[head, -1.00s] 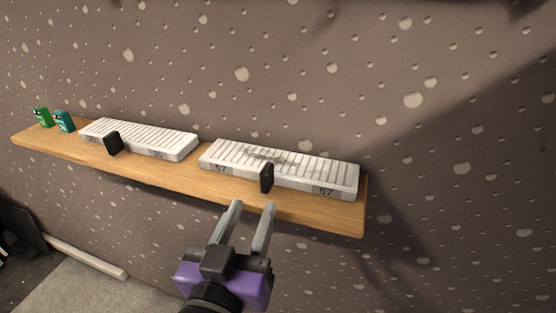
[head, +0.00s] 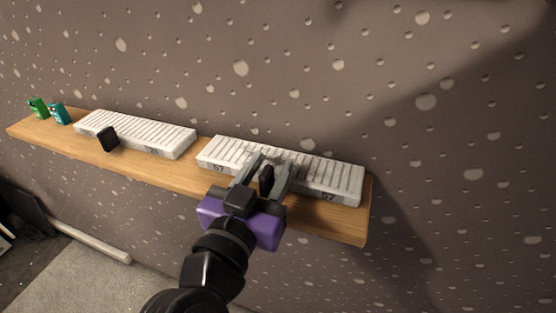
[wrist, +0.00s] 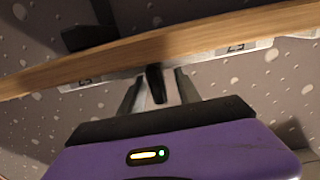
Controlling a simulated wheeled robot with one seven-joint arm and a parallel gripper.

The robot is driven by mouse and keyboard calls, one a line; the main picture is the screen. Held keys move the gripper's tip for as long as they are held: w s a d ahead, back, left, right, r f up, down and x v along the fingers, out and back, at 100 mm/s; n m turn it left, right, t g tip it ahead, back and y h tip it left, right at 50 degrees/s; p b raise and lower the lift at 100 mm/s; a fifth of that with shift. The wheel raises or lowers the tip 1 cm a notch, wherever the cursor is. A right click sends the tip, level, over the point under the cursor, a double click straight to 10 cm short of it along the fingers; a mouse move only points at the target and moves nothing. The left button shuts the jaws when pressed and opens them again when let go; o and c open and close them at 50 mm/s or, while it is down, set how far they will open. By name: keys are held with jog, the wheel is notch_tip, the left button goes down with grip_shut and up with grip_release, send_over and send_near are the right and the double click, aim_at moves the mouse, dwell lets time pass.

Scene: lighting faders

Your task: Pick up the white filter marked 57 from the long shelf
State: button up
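The white filter marked 57 (head: 321,182) is a long slatted block lying on the right part of the long wooden shelf (head: 172,173). A black tab stands up at its front edge, and it also shows in the wrist view (wrist: 155,82). My gripper (head: 270,163) is at the filter's front with its two grey fingers apart, one on each side of the tab. In the wrist view the gripper (wrist: 154,82) shows a gap between each finger and the tab. The fingers hide part of the filter's middle.
A second white slatted block (head: 137,132) with a black tab lies on the shelf's left part. A green item (head: 39,108) and a teal item (head: 58,113) stand at the far left end. A speckled wall rises behind.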

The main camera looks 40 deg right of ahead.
jog(key=shift+x, duration=0.9)
grip_shut()
dwell(0.8)
